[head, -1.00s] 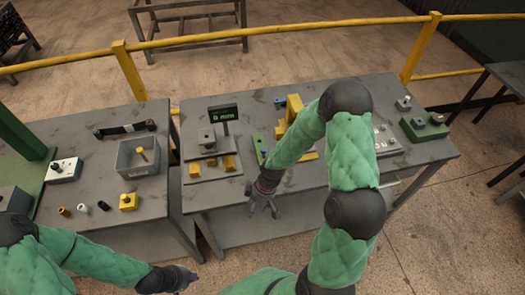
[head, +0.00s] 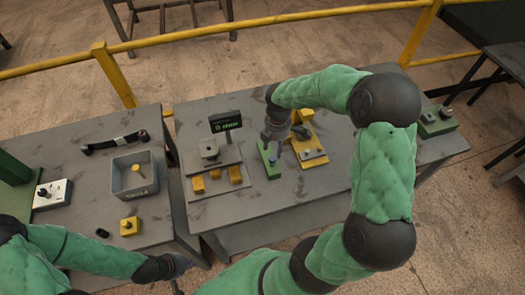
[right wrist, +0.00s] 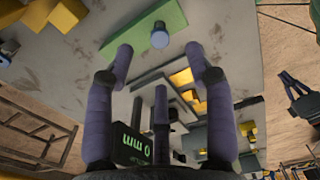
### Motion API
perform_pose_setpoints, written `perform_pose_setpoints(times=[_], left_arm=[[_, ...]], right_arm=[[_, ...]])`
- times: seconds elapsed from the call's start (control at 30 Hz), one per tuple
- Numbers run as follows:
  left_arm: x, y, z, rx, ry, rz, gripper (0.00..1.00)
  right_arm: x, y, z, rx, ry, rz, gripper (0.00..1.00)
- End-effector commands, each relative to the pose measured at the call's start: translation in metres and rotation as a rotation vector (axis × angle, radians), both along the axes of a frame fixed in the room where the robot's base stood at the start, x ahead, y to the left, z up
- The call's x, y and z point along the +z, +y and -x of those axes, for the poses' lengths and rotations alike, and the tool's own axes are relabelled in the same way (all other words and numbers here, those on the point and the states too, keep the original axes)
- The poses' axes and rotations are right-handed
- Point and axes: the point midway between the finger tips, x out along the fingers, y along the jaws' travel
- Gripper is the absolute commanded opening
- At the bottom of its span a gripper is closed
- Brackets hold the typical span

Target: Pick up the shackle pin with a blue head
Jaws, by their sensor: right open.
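A pin with a blue head (right wrist: 160,36) stands in a green block (right wrist: 130,32) in the right wrist view. In the head view the green block (head: 266,172) lies on the right table, and the small blue head (head: 272,160) shows on it. My right gripper (head: 275,143) is above the far end of this block. In the right wrist view my right gripper (right wrist: 158,55) has its fingers spread, with the blue head just beyond the gap between the tips and nothing held. My left gripper (head: 182,268) is low at the left table's front edge; its fingers are unclear.
A yellow press-like fixture (head: 308,140) stands right beside the green block. To its left are a small display (head: 225,121) and a grey stand (head: 213,178) with yellow blocks. A grey bin (head: 134,184) is on the left table. The front of the right table is clear.

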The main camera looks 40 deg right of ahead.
Motion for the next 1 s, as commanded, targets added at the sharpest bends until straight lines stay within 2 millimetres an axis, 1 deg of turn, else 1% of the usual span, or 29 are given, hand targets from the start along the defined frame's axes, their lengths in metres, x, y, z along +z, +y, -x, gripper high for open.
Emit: perform_pose_setpoints(times=[0.07, 0.17, 0.27, 0.4, 0.5, 0.73, 0.9, 1.0], left_arm=[[0.0, 0.0, 0.002, -0.001, 0.003, 0.001, 0.0], [-0.001, 0.0, 0.002, -0.001, 0.004, 0.001, 0.0], [-0.003, 0.0, 0.002, -0.001, 0.004, 0.001, 0.0], [-0.006, 0.0, 0.002, -0.001, 0.004, 0.001, 0.0], [-0.008, 0.0, 0.002, -0.001, 0.004, 0.001, 0.0], [-0.01, 0.0, 0.002, -0.001, 0.003, 0.001, 0.0], [-0.015, 0.0, 0.002, -0.001, 0.003, 0.001, 0.0], [-0.017, 0.0, 0.002, -0.001, 0.003, 0.001, 0.0]], right_arm=[[0.001, -0.001, 0.001, 0.004, 0.001, 0.003, 0.54], [-0.005, -0.002, 0.001, 0.007, 0.003, 0.004, 0.54], [-0.017, -0.001, 0.001, 0.007, 0.003, 0.003, 0.54], [-0.039, -0.001, 0.0, 0.004, 0.003, 0.002, 0.54], [-0.051, -0.001, 0.001, 0.005, 0.003, 0.003, 0.54], [-0.064, 0.001, -0.002, 0.005, 0.002, 0.003, 0.54], [-0.087, 0.007, -0.006, 0.006, 0.003, 0.002, 0.54], [-0.101, 0.007, -0.006, 0.005, 0.002, 0.003, 0.54]])
